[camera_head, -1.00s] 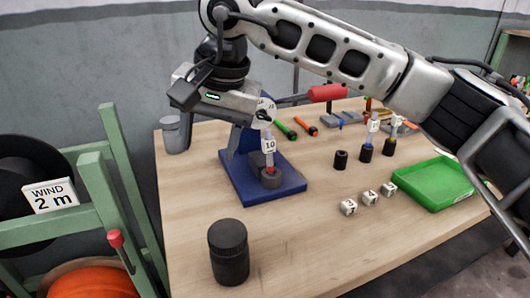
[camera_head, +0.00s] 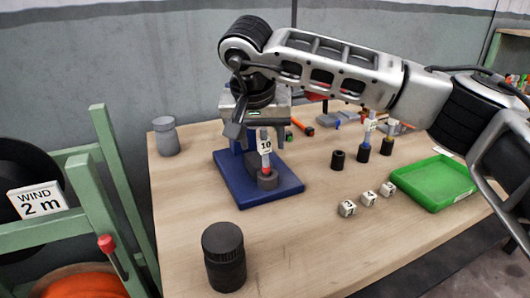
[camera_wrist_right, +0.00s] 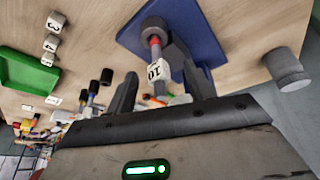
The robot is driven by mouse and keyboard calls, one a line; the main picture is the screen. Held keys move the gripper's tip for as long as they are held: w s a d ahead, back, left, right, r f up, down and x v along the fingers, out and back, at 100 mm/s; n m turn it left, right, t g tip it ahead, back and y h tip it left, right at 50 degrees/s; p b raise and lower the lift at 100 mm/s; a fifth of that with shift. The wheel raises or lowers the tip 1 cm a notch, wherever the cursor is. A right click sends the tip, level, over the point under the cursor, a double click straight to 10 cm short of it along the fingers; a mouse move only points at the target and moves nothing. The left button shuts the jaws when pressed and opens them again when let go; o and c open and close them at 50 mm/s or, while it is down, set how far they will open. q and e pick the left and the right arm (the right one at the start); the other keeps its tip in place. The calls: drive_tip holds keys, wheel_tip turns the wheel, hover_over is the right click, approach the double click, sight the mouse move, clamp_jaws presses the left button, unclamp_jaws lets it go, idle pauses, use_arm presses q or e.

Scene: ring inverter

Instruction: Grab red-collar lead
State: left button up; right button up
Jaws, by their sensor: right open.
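The red-collar lead stands upright in a dark round socket (camera_head: 267,180) on the blue stand (camera_head: 228,187). Its white tag (camera_head: 265,146) reads 10, and its red collar (camera_wrist_right: 155,42) sits just below the tag. My right gripper (camera_head: 260,125) is open at the upper part of this lead. In the right wrist view its two dark fingers lie on either side of the lead's tagged end, with gaps showing. I cannot tell whether either finger touches it. A blue-collar lead (camera_head: 366,138) and a yellow-collar lead (camera_head: 389,137) stand to the right. My left gripper is not in view.
A black jar (camera_head: 224,257) stands at the front, and a grey container (camera_head: 166,136) at the back left. An empty black socket (camera_head: 338,160), numbered white cubes (camera_head: 368,198) and a green tray (camera_head: 433,183) are to the right. The table's front middle is clear.

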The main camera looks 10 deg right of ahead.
sight(264, 145)
drive_tip(key=x, duration=0.5)
drive_tip(key=shift+s, duration=0.3)
clamp_jaws()
